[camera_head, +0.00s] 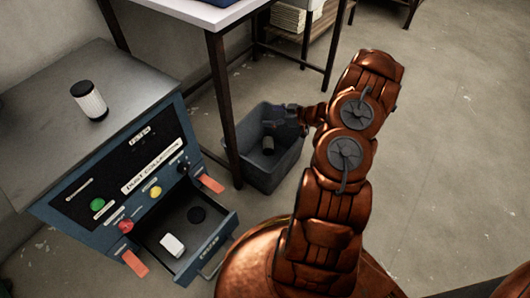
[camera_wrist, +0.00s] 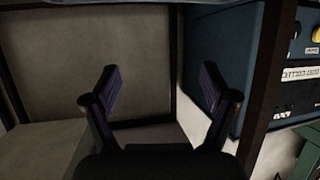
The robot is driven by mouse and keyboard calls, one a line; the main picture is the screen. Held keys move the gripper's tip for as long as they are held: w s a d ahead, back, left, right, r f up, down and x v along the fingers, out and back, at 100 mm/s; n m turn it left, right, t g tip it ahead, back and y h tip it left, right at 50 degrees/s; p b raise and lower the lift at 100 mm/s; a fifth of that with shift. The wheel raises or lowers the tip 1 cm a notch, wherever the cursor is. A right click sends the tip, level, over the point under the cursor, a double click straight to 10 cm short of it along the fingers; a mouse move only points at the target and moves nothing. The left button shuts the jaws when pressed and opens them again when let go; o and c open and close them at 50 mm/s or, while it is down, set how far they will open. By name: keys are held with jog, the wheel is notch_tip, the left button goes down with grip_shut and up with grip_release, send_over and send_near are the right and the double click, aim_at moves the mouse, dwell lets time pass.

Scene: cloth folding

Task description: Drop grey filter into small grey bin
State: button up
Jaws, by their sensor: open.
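The small grey bin (camera_head: 283,177) stands on the floor beside the table leg. A small dark grey cylinder, which looks like the grey filter (camera_head: 268,146), is inside the bin against its inner wall. My gripper (camera_head: 272,122) is over the bin, above the filter and apart from it as far as I can tell. In the wrist view my gripper (camera_wrist: 160,85) has its two fingers spread wide with nothing between them. The filter does not show in the wrist view.
A dust collector (camera_head: 150,165) stands left, its drawer (camera_head: 222,231) open with a white item (camera_head: 172,245) inside. A white, black-capped filter (camera_head: 89,101) stands on top. A white table (camera_head: 200,12) is behind the bin. Floor at right is clear.

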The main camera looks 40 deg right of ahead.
jog(key=v, duration=1.2)
jog(key=shift+w+r, duration=0.1)
dwell(0.4)
